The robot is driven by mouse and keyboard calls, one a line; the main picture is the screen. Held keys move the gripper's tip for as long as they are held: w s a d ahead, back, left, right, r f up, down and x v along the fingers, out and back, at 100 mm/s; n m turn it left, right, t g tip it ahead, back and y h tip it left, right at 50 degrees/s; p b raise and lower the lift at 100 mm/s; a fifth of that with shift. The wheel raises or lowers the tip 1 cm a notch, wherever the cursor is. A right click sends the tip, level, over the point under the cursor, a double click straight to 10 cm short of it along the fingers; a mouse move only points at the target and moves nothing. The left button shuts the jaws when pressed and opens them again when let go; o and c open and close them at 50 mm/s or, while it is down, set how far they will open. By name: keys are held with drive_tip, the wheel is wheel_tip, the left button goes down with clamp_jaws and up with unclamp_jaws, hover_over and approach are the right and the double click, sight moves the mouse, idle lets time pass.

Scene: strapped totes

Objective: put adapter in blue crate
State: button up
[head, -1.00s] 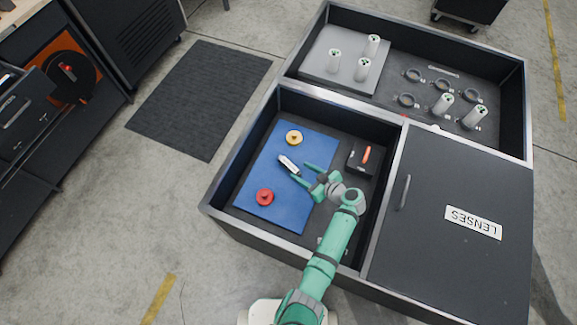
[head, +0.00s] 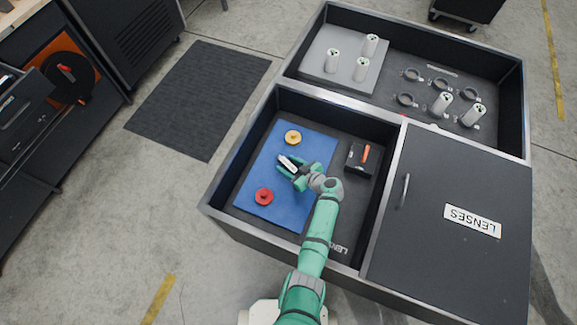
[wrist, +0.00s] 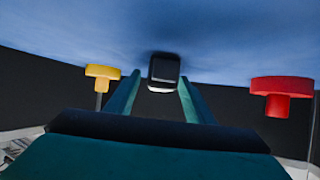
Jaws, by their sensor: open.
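A small white and dark piece (head: 289,164) lies on a blue mat (head: 280,215) in the open front-left compartment; I cannot tell if it is the adapter. In the wrist view the piece (wrist: 165,70) shows as a dark block with a pale lower edge, between my fingertips. My gripper (head: 287,168) is open, one finger on each side of the piece, with narrow gaps visible in the wrist view (wrist: 160,85). A yellow knobbed disc (head: 293,137) and a red knobbed disc (head: 264,196) lie on the mat. I see no blue crate.
A black block with an orange piece (head: 360,158) stands right of the mat. Dark walls (head: 236,150) enclose the compartment. A closed lid labelled LENSES (head: 440,255) covers the right one. Several white cylinders (head: 361,69) and ring holders (head: 412,75) fill the back compartment.

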drive_tip(key=shift+c, duration=0.2)
drive_tip(key=c, duration=1.2)
clamp_jaws()
drive_tip(key=shift+w+r, duration=0.1)
drive_tip(key=shift+r, duration=0.1)
